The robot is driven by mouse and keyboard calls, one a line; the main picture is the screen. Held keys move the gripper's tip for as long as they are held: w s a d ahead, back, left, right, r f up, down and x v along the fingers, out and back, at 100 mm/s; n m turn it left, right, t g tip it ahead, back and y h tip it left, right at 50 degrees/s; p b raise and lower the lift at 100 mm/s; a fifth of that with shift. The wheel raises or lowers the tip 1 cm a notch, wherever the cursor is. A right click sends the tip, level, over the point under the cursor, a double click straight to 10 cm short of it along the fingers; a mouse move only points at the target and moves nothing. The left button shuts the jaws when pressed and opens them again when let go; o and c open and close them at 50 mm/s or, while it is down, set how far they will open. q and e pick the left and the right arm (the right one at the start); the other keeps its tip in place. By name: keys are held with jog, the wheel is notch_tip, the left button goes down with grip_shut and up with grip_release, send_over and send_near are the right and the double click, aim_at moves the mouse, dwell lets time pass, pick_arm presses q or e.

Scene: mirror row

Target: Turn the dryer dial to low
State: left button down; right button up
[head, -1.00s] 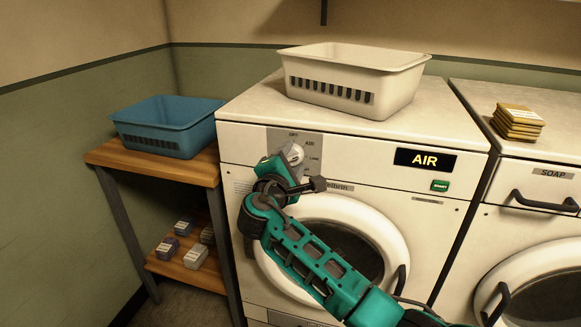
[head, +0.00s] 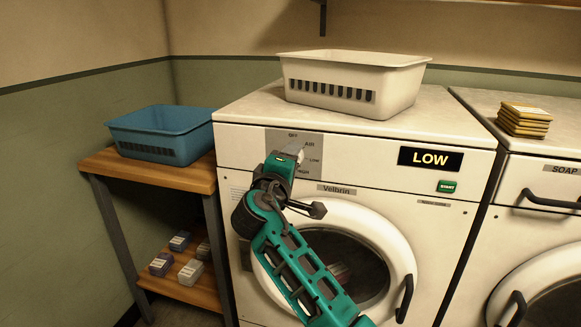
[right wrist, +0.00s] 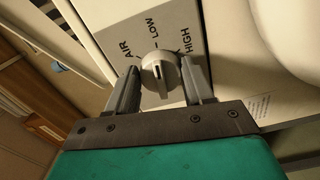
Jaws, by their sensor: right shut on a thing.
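The dryer dial (right wrist: 160,72) is a round pale knob with a raised bar, on a grey plate marked AIR, LOW and HIGH. In the right wrist view its bar lies roughly in line with the LOW side. My right gripper (right wrist: 160,86) is shut on the dial, one finger on each side. In the head view the right gripper (head: 291,157) covers most of the dial. The dryer's black display (head: 430,159) reads LOW. My left gripper is in neither current view.
A green start button (head: 447,186) sits below the display. The round dryer door (head: 393,238) is shut beneath my right arm. A white basket (head: 405,82) stands on the dryer. A blue basket (head: 190,122) sits on the wooden shelf unit at left.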

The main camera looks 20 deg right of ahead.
pick_arm(q)
jog(key=shift+s+f, duration=0.2)
jog(key=shift+f, duration=0.05)
pick_arm(e)
jog(key=o, duration=1)
